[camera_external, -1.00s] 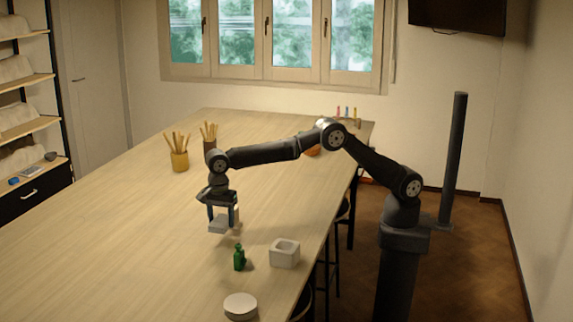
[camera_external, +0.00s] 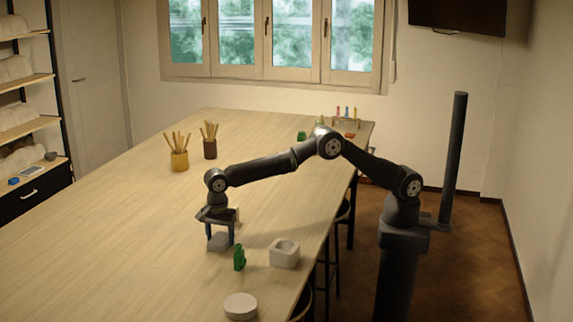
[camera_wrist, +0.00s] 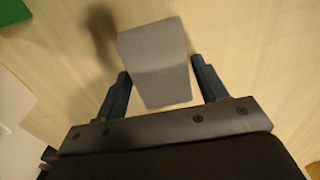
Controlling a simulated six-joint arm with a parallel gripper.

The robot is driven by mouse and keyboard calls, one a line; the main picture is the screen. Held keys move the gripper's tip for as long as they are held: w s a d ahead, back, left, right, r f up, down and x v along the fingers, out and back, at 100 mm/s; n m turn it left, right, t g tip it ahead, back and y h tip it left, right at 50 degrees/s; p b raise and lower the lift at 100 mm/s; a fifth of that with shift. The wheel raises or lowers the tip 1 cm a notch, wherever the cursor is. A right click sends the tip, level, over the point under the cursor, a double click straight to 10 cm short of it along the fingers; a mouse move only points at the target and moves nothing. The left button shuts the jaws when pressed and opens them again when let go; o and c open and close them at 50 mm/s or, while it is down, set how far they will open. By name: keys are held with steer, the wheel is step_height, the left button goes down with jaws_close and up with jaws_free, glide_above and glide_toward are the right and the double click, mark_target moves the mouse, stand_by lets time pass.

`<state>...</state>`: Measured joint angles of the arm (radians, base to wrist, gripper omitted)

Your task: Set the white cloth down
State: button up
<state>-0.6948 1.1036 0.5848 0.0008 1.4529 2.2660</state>
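The white cloth (camera_external: 217,241) looks pale grey and folded like a block, low over the near part of the table. The wrist view shows the gripper (camera_wrist: 160,68) with one finger on each side. Whether the cloth's underside touches the table (camera_external: 120,240) is hard to tell.
A small green object (camera_external: 239,258) stands close to the right of the cloth, with a white square pot (camera_external: 285,254) beyond it. A round white piece (camera_external: 240,306) lies nearer the front. Holders with sticks (camera_external: 179,160) stand farther back. The table's left side is clear.

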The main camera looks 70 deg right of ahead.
mark_target(220, 238)
steer(key=shift+o, duration=1.1)
step_height(220, 238, up, 12)
steer(key=shift+r, duration=0.2)
steer(key=shift+f, duration=0.1)
step_height(220, 238, down, 12)
steer(key=shift+r, duration=1.95)
steer(key=shift+f, duration=0.1)
